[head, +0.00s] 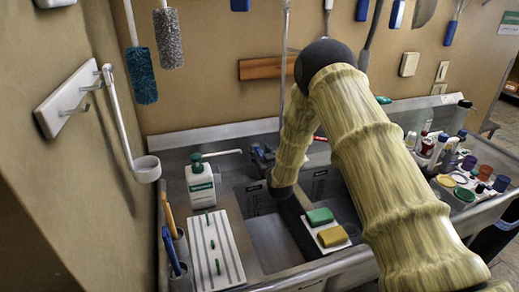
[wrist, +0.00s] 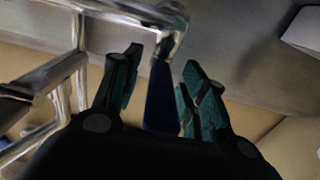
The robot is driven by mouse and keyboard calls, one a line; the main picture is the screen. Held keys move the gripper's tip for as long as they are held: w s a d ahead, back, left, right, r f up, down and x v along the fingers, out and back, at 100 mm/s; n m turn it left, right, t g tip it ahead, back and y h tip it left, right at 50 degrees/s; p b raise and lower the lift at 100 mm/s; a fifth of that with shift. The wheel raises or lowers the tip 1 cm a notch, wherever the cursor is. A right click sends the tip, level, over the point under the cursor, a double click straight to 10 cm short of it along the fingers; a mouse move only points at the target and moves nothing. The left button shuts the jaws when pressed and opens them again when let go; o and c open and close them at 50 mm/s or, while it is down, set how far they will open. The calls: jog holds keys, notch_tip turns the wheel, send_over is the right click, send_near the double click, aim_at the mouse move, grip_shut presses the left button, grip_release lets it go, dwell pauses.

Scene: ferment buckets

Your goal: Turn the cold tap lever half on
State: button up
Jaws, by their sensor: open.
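The blue tap lever (wrist: 161,98) hangs from a chrome tap fitting (wrist: 172,20) in the wrist view. It lies between the two fingers of my gripper (wrist: 162,80), which is open around it. Bare gaps show on both sides of the lever near the fingertips, so I see no firm grip. In the head view my gripper (head: 262,158) is a small dark shape at the back wall of the sink. The lever cannot be made out there. Chrome pipes (wrist: 75,65) run close to the left finger in the wrist view.
A white pump bottle (head: 201,184) stands left of my gripper. Green (head: 320,216) and yellow (head: 332,236) sponges lie on a divider below it. A ribbed white board (head: 228,240) is at front left. Several bottles and jars crowd the right side. A ladle (head: 147,168) hangs left.

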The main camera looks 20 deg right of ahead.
jog(key=shift+w, duration=0.5)
grip_shut()
